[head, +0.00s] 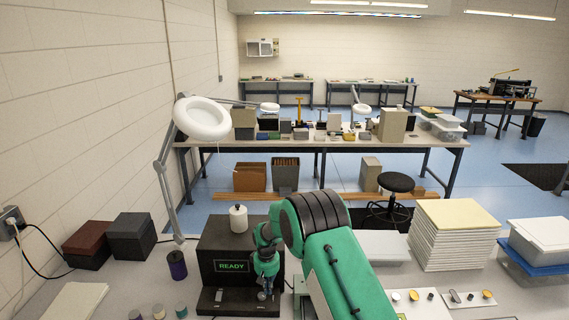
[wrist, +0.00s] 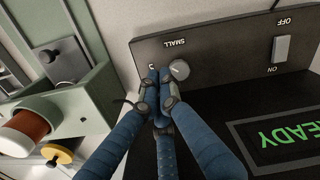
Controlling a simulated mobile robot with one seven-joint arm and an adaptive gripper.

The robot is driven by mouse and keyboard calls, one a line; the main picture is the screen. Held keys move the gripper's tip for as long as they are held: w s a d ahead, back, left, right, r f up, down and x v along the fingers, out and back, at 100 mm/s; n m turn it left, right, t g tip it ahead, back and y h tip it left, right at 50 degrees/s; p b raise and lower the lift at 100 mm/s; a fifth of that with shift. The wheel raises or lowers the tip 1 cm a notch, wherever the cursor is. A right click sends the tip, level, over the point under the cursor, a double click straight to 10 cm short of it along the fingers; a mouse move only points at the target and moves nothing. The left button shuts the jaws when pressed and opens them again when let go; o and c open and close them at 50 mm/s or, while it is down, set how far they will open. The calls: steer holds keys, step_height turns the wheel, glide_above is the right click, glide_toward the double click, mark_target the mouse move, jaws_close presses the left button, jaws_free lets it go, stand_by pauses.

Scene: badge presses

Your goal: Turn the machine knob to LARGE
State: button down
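The black machine (head: 225,245) stands on the near table with a green READY display (head: 230,266). In the wrist view its panel (wrist: 220,50) appears upside down, with a small grey knob (wrist: 180,70) beside the word SMALL (wrist: 173,42). Another label by the fingertips is mostly covered, so I cannot read it. My gripper (wrist: 160,88) has its blue fingers drawn together right beside the knob. They look shut with nothing between them; whether they touch the knob is unclear. In the head view my gripper (head: 266,285) is low at the machine's front right.
A white ON/OFF switch (wrist: 282,48) is on the same panel. A grey-green fixture with a brown roll (wrist: 25,130) stands beside the machine. Dark boxes (head: 130,236) and a purple spool (head: 177,265) are to the left; a stack of white sheets (head: 455,240) is to the right.

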mark_target(262, 297)
steer(key=shift+r, duration=0.5)
steer(key=shift+a+p, duration=0.1)
steer(key=shift+p, duration=0.2)
steer(key=shift+s+a+r+p, duration=0.25)
steer(key=shift+a+p, duration=0.4)
steer(key=shift+p, duration=0.1)
steer(key=shift+s+a+r+p, duration=0.25)
steer(key=shift+a+p, duration=0.35)
steer(key=shift+p, duration=0.15)
steer(key=shift+f, duration=0.15)
steer(key=shift+f+b, duration=1.2)
steer(key=shift+f, duration=2.15)
